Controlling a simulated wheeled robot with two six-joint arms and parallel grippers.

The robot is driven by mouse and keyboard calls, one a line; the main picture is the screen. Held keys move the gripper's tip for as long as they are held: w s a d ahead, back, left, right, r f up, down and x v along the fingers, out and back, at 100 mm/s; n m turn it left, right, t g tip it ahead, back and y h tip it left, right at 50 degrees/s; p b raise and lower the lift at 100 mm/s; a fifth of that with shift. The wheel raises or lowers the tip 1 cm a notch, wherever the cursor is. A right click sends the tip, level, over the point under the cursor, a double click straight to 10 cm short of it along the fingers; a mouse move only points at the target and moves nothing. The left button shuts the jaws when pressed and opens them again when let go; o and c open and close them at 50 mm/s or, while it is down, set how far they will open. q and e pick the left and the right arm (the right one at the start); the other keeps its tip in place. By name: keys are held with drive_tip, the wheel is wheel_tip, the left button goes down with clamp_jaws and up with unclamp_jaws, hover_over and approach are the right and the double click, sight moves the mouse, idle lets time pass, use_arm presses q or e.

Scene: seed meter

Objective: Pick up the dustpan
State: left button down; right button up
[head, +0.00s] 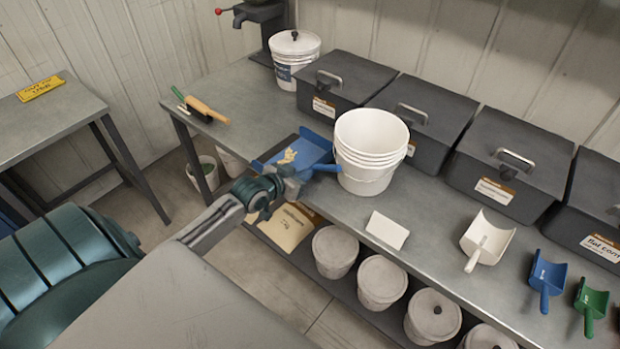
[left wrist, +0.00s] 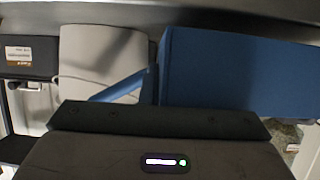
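The blue dustpan (head: 313,147) is at the front edge of the workbench, left of the stacked white buckets. Some tan material (head: 288,156) shows at it. A blue handle-like part sticks out to the right, towards the buckets. My left gripper (head: 287,180) is right at the dustpan's near side; its fingers are hidden, so I cannot tell whether it grips. In the left wrist view the dustpan (left wrist: 235,70) is a large blue shape close in front of the gripper body, with a thin slanted blue part beside it. My right gripper is not in view.
Stacked white buckets (head: 372,140) stand close right of the dustpan. A hand brush (head: 207,110) lies on the bench's left end. Dark lidded bins (head: 420,115) line the back. A white card (head: 387,230) and several scoops lie to the right. Lidded pails (head: 335,250) stand below.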

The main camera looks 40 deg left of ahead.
use_arm(q)
drive_tip(key=s+a+r, duration=0.2)
drive_tip(key=a, duration=0.1)
drive_tip(key=s+a+r, duration=0.1)
drive_tip(key=a, duration=0.1)
drive_tip(key=shift+s+r, duration=0.15)
drive_tip(key=shift+s, duration=0.1)
drive_tip(key=shift+s+a+r+p, duration=0.5)
drive_tip(key=shift+a+p, duration=0.1)
drive_tip(key=shift+a, duration=0.1)
drive_tip(key=shift+s+a+r+p, duration=0.4)
drive_tip(key=shift+s+a+p, duration=0.15)
drive_tip(key=shift+a, duration=0.2)
drive_tip(key=shift+s+a+r+p, duration=0.5)
drive_tip(key=shift+a+p, duration=0.1)
drive_tip(key=shift+a, duration=0.1)
